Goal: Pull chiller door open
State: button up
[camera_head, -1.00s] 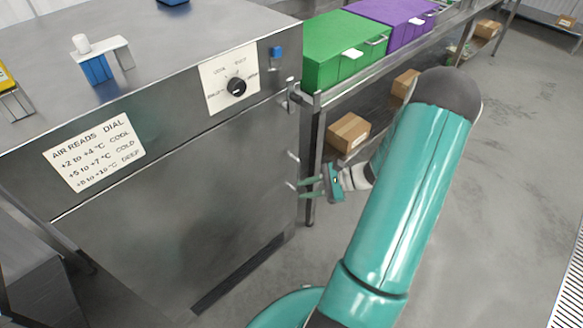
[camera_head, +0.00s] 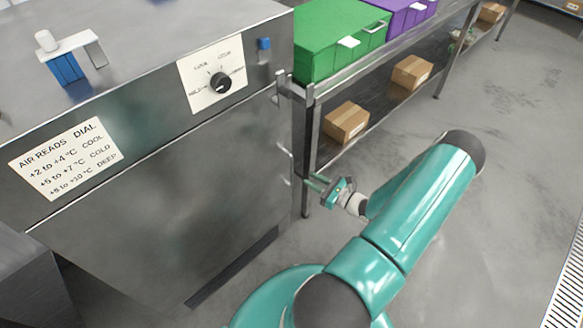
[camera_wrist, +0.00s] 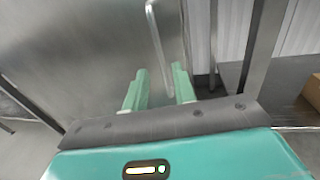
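The chiller is a steel cabinet whose closed front door (camera_head: 195,190) fills the left of the head view. A thin vertical bar handle (camera_head: 286,160) stands out near the door's right edge. My teal gripper (camera_head: 312,183) is beside the handle's lower end at that edge. In the wrist view its two pale green fingers (camera_wrist: 161,80) are apart, and the handle bar (camera_wrist: 158,40) runs down into the gap between them. I cannot tell whether either finger touches the bar.
A dial (camera_head: 221,83) and a temperature label (camera_head: 66,158) are on the chiller front. A shelf rack to the right holds a green box (camera_head: 325,45), a purple box (camera_head: 398,15) and cardboard boxes (camera_head: 346,122). The floor (camera_head: 520,150) on the right is clear.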

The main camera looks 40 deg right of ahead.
aim_at(292, 169)
jog(key=x, duration=0.9)
jog(key=shift+w, duration=0.1)
grip_shut()
